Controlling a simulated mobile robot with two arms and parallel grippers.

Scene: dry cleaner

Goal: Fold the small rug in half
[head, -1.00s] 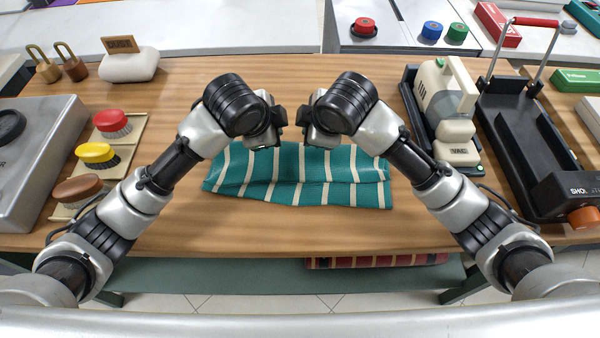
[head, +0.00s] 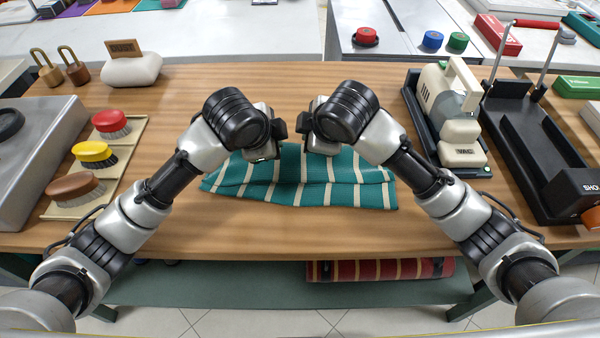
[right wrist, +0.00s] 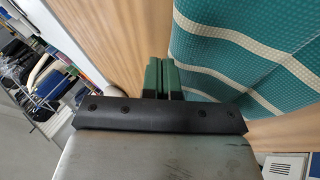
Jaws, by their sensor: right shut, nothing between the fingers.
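The small rug (head: 325,192), teal with cream stripes, lies on the wooden table in front of me. A long edge or crease runs across it, and its outline is uneven, as if layers overlap. My left gripper (head: 278,138) is over the rug's far left part; its fingers are hidden by its own wrist. My right gripper (head: 312,138) is just beside it, over the far middle. In the right wrist view its green fingers (right wrist: 162,76) are together and empty, with the rug (right wrist: 245,60) beside them. The arms hide part of the rug's far edge.
Brushes on a tray (head: 75,205) and a grey machine (head: 35,155) stand left. A cream vacuum device (head: 447,100) and black tray (head: 530,135) stand right. A rolled red rug (head: 380,269) lies on the shelf below. The table front is clear.

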